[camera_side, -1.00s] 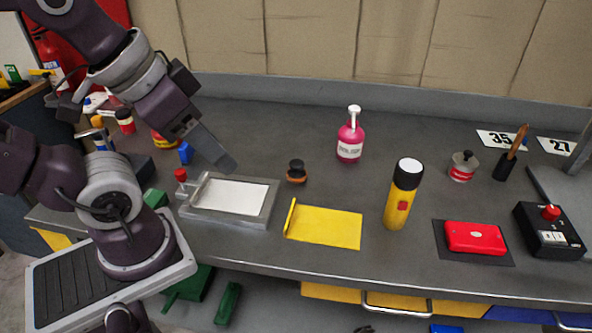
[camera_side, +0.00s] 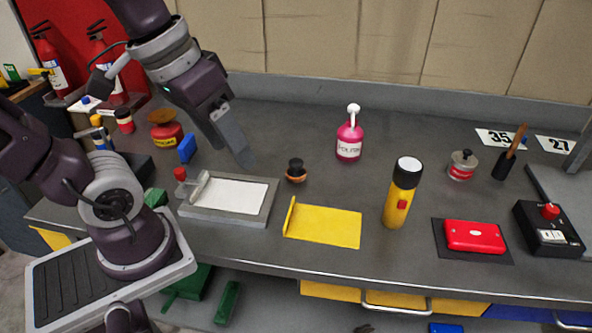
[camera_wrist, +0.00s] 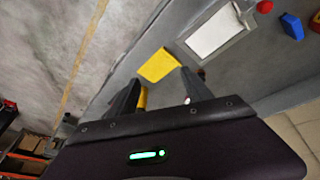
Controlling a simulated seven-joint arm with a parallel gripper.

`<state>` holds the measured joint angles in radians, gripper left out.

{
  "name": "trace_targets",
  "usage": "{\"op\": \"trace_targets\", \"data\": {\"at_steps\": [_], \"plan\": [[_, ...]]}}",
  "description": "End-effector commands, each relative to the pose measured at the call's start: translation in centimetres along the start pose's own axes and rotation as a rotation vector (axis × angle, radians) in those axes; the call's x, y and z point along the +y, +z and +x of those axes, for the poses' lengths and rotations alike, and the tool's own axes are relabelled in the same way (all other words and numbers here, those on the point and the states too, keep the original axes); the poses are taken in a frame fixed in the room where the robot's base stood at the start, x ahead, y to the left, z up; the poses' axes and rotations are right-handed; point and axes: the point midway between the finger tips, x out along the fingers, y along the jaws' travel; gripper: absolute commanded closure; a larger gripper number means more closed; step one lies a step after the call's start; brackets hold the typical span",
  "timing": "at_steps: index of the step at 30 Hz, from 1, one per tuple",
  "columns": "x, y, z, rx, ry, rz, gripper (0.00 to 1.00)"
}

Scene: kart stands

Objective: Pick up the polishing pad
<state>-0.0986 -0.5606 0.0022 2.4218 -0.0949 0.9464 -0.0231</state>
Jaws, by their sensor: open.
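The polishing pad (camera_side: 296,171) is a small orange disc with a black knob. It sits on the grey bench between the clipboard-like tray and the pink bottle. My gripper (camera_side: 243,158) is above the bench, to the left of the pad and apart from it. Its two fingers are spread and empty in the wrist view (camera_wrist: 160,92). In that view a small dark and orange bit beside the right finger (camera_wrist: 202,73) may be the pad, mostly hidden.
A grey-framed white board (camera_side: 230,196) and a yellow bent sheet (camera_side: 325,225) lie in front of the pad. A pink bottle (camera_side: 349,142) and a yellow flashlight (camera_side: 402,195) stand to the right. A blue block (camera_side: 187,149) and an orange-red tin (camera_side: 166,132) are at left.

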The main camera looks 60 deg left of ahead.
Motion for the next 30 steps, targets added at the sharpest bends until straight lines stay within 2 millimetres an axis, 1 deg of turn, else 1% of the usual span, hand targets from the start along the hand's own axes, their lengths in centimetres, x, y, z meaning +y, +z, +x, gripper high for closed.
{"op": "trace_targets", "data": {"at_steps": [1,4,5,6,7,8,9,11,12,14,15,18,21,23,25,30], "plan": [[-0.2,-1.7,1.1,-0.103,0.018,-0.125,0.42],[-0.9,-5.5,3.9,-0.305,0.089,-0.415,0.42],[-1.4,-6.6,4.9,-0.362,0.116,-0.505,0.42],[-2.2,-8.1,6.3,-0.433,0.153,-0.623,0.42],[-3.0,-9.2,7.6,-0.485,0.183,-0.714,0.42],[-3.9,-10.2,8.8,-0.535,0.214,-0.805,0.42],[-5.3,-11.5,10.7,-0.598,0.261,-0.926,0.42],[-7.8,-13.0,13.6,-0.686,0.338,-1.111,0.42],[-9.6,-13.7,15.7,-0.741,0.393,-1.231,0.42],[-12.4,-14.3,18.6,-0.809,0.479,-1.398,0.42],[-14.1,-14.4,20.5,-0.847,0.534,-1.497,0.42],[-17.4,-14.1,24.0,-0.910,0.650,-1.683,0.42],[-19.2,-13.7,25.9,-0.939,0.715,-1.779,0.42],[-19.4,-13.6,26.4,-0.946,0.732,-1.801,0.42],[-19.0,-13.7,26.8,-0.950,0.737,-1.808,0.42],[-16.5,-14.4,27.7,-0.951,0.735,-1.804,0.42]]}}
